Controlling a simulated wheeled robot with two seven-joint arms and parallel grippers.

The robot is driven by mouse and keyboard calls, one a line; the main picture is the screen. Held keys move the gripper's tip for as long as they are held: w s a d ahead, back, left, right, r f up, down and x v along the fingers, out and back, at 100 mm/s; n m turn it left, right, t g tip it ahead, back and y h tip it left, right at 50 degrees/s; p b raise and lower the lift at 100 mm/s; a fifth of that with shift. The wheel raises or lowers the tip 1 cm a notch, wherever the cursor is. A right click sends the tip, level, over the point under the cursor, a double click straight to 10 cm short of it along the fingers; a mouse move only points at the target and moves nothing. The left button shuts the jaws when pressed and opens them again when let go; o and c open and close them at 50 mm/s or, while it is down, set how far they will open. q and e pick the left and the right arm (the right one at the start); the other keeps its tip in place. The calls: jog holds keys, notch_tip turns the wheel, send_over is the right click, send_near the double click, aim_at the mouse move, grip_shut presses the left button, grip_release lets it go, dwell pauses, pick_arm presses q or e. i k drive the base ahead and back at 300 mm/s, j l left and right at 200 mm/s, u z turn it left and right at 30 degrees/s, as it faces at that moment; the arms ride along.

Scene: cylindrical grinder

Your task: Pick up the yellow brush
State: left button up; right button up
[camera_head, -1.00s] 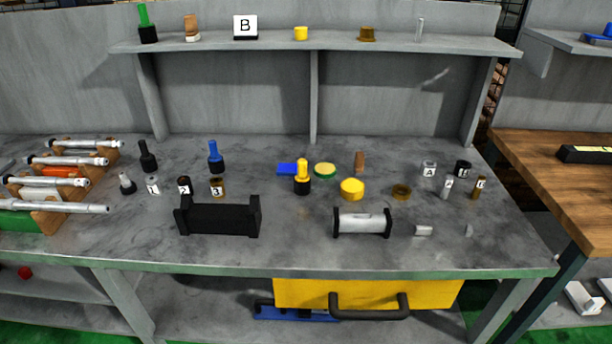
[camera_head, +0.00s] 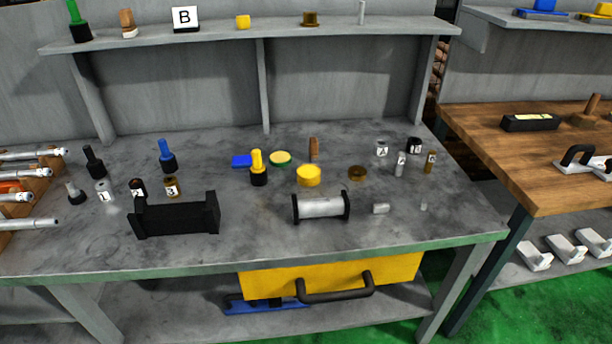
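The yellow brush (camera_head: 257,167) stands upright on the grey workbench (camera_head: 100,245), with a yellow upper part and a black lower part. It is near the middle of the bench, just right of a blue block (camera_head: 241,161) and left of a yellow round piece (camera_head: 309,175). Neither of my grippers shows in the head view.
A black holder (camera_head: 175,219) and a holder with a silver cylinder (camera_head: 320,208) stand toward the front. A blue brush (camera_head: 166,156) and a black brush (camera_head: 93,161) stand to the left. A wooden table (camera_head: 500,150) is at right.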

aim_at(258, 167)
jog(key=i+l+u, duration=0.1)
jog(key=l, duration=0.75)
jog(key=i+l+u, duration=0.1)
jog(key=l, duration=0.75)
jog(key=i+l+u, duration=0.1)
jog(key=l, duration=0.75)
